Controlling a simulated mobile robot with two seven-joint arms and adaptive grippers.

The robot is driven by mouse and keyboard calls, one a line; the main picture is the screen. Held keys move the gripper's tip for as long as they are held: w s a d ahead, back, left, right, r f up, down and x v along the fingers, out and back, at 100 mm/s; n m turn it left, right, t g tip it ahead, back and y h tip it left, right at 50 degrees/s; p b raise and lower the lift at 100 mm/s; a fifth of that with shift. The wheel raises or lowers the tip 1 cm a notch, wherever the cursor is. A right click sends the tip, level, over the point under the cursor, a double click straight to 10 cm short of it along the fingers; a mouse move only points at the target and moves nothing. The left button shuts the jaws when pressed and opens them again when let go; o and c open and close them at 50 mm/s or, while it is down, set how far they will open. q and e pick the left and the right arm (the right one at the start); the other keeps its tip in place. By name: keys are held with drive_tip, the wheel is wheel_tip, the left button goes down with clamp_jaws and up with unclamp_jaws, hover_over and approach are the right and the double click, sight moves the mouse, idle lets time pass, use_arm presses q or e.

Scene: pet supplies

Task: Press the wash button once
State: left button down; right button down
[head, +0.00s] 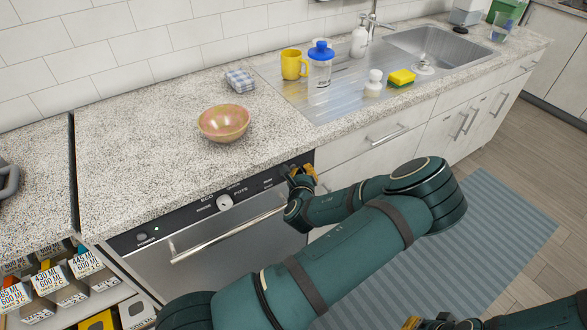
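The dishwasher (225,255) is under the counter, with a dark control panel (175,225) along its top edge. The panel has a round pale knob (224,202), small white labels and a small lit green light. The label of the wash button is too small to read. My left gripper (291,171) is at the right end of the panel, close to its face. It hides that end, and I cannot tell whether it touches. Its fingers are too small to judge. My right gripper (425,323) is partly in view at the bottom edge, away from the dishwasher.
On the counter (130,150) are a bowl (224,122), a folded cloth (239,80), a yellow mug (293,64), a blue-lidded jar (320,68) and a sponge (401,78) near the sink (440,45). A silver handle (225,236) juts out below the panel.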

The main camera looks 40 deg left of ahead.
use_arm(q)
drive_tip(key=shift+a, duration=0.2)
drive_tip(key=shift+d, duration=0.15)
idle(0.4)
drive_tip(key=shift+s+d, duration=0.3)
drive_tip(key=shift+d, duration=0.35)
drive_tip(key=shift+d, duration=0.1)
drive_tip(key=d, duration=0.1)
drive_tip(key=s+d, duration=0.1)
drive_tip(key=d, duration=0.1)
drive_tip(key=s+d, duration=0.1)
drive_tip(key=shift+d, duration=0.25)
drive_tip(key=shift+f, duration=0.1)
idle(0.7)
